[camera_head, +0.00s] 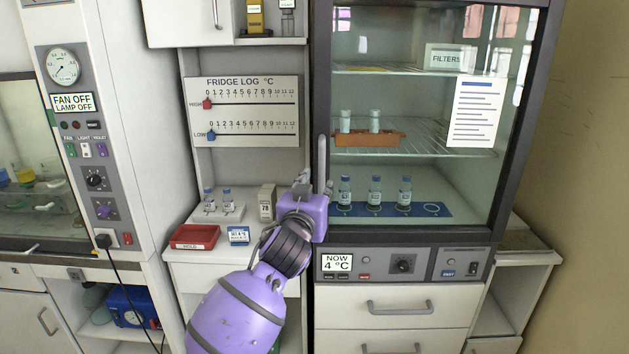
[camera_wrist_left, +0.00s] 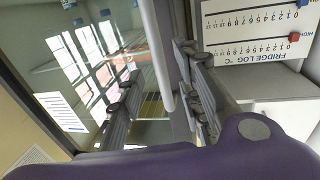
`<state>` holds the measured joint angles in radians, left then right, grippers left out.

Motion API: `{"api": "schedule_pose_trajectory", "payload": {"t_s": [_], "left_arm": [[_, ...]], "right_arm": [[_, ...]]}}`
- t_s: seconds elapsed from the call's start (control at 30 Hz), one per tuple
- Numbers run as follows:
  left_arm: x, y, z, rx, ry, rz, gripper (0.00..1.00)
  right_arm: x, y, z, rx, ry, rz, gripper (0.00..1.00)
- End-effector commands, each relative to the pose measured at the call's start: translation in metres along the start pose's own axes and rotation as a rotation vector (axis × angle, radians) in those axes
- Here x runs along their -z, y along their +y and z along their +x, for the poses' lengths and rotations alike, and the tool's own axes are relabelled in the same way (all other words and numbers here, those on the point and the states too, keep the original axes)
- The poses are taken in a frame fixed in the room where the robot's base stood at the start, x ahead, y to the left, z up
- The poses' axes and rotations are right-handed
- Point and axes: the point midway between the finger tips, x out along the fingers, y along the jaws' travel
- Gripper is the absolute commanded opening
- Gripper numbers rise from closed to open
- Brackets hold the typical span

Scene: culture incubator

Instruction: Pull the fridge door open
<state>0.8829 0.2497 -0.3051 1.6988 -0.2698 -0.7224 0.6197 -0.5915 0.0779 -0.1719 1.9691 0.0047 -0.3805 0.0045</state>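The fridge (camera_head: 420,240) stands on the right in the head view, with a dark-framed glass door (camera_head: 400,100) that looks closed. Its upright grey handle (camera_head: 322,160) is on the door's left side; it also shows in the left wrist view (camera_wrist_left: 157,55). My purple left gripper (camera_head: 318,185) is at the handle's lower part. In the left wrist view my left gripper (camera_wrist_left: 160,100) has its fingers apart, one on each side of the handle, with gaps visible. The head view hides most of the fingers. My right gripper is in neither view.
Left of the fridge, a counter holds a vial rack (camera_head: 218,212), a red tray (camera_head: 195,237) and a small blue-labelled box (camera_head: 238,236). A fridge log board (camera_head: 245,112) hangs above. Vials stand on the fridge shelves. Drawers (camera_head: 400,306) are below the door.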

Motion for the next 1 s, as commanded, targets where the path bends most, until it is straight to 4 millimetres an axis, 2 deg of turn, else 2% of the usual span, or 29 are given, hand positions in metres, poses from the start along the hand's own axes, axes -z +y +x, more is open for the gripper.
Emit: {"api": "schedule_pose_trajectory", "payload": {"t_s": [0.2,0.33,0.5,0.73,1.0], "left_arm": [[0.001,0.0,0.037,0.0,0.001,0.003,0.33],[0.0,0.0,0.052,-0.001,0.0,0.003,0.33],[0.0,0.0,0.061,-0.001,0.0,0.002,0.33],[0.0,0.0,0.061,-0.002,0.001,0.002,0.33],[0.0,0.0,0.061,-0.001,0.001,0.002,0.0]], "right_arm": [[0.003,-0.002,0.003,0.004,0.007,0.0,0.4],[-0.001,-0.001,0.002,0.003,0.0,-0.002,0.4],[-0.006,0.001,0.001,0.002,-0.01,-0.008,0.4],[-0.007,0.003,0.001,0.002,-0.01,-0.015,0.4],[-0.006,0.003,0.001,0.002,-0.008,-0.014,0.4]]}}
